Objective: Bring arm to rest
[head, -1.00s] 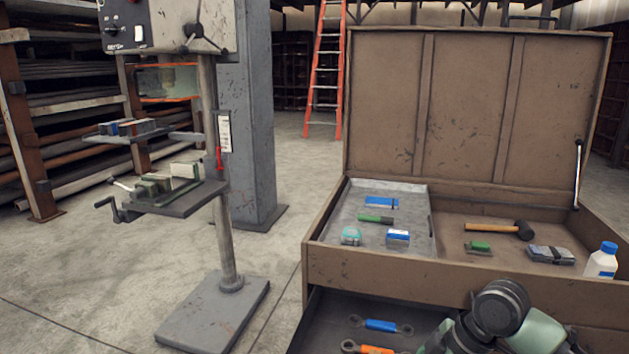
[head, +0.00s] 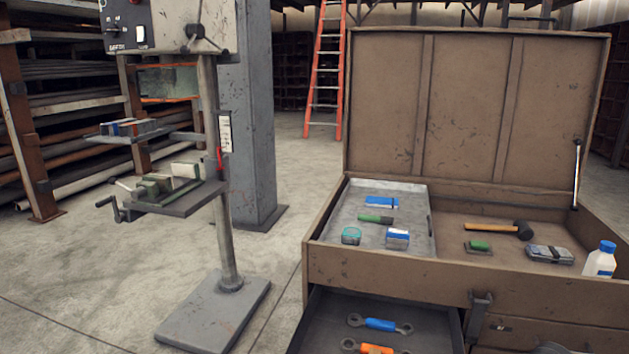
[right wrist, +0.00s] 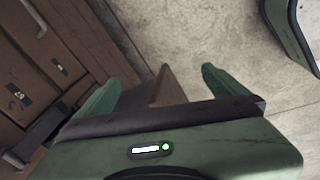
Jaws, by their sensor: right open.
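My right gripper (right wrist: 160,85) shows in the right wrist view. Its two green fingers stand wide apart with nothing between them. Behind the gap are the bare concrete floor and a brown wooden edge. The brown chest front (right wrist: 60,65), with dark metal fittings, is to the left of the fingers. In the head view the right gripper is out of sight; only a small dark piece, perhaps of my arm, shows at the bottom edge. My left gripper is in neither view.
The open tool chest (head: 390,268) stands at the right, its lower drawer (head: 325,325) pulled out with wrenches inside. A grey tray (head: 345,215) and a hammer (head: 500,229) lie on top. A drill press (head: 228,250) stands left. Floor between them is clear.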

